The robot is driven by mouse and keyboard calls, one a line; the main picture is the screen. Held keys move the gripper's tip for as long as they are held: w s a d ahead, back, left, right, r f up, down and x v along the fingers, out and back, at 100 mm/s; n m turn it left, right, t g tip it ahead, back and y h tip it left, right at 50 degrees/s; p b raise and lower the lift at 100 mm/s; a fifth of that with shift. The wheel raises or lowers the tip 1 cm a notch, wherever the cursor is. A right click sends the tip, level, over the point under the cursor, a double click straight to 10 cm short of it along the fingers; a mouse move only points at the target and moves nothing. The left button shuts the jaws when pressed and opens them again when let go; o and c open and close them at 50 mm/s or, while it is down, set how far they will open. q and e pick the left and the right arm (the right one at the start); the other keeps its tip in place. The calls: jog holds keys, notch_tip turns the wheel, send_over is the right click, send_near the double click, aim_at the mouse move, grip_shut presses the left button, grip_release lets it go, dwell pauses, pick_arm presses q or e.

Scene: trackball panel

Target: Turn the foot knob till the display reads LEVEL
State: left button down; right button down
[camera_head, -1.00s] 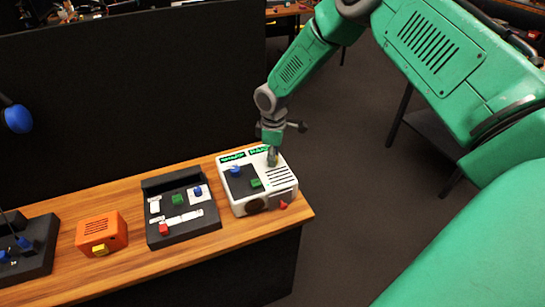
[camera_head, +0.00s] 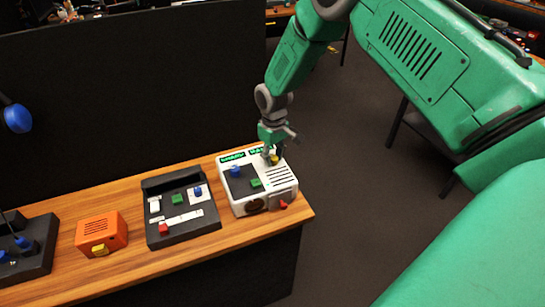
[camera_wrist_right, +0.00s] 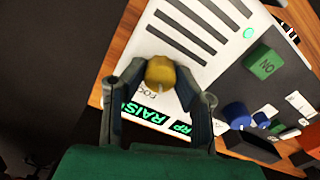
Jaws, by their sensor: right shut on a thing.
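The yellow foot knob (camera_wrist_right: 160,71) stands on the white panel box (camera_head: 284,193), and it also shows in the head view (camera_head: 275,160) near the box's back edge. My right gripper (camera_wrist_right: 160,76) is shut on the knob, one finger at each side; in the head view the gripper (camera_head: 275,153) comes down from above. The green-lit display (camera_wrist_right: 146,112) beside the knob appears to read RAISE, partly covered by the gripper. A label by the knob is partly hidden. My left gripper is not in view.
The white box also bears a blue ball or knob (camera_head: 235,171), a green button (camera_head: 256,183) and a red part (camera_head: 283,205). A black panel (camera_head: 183,232) and an orange box (camera_head: 101,234) stand to the left on the wooden bench. A dark partition rises behind.

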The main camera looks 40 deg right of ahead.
aim_at(273, 156)
jog(key=shift+w+d+r, duration=0.1)
jog(key=shift+w+r, duration=0.1)
jog(key=shift+w, duration=0.05)
jog(key=c, duration=1.3)
grip_release()
jog(key=shift+o, duration=0.2)
jog(key=shift+s+f, duration=0.1)
notch_tip(273, 156, up, 12)
jog(key=shift+f, duration=0.1)
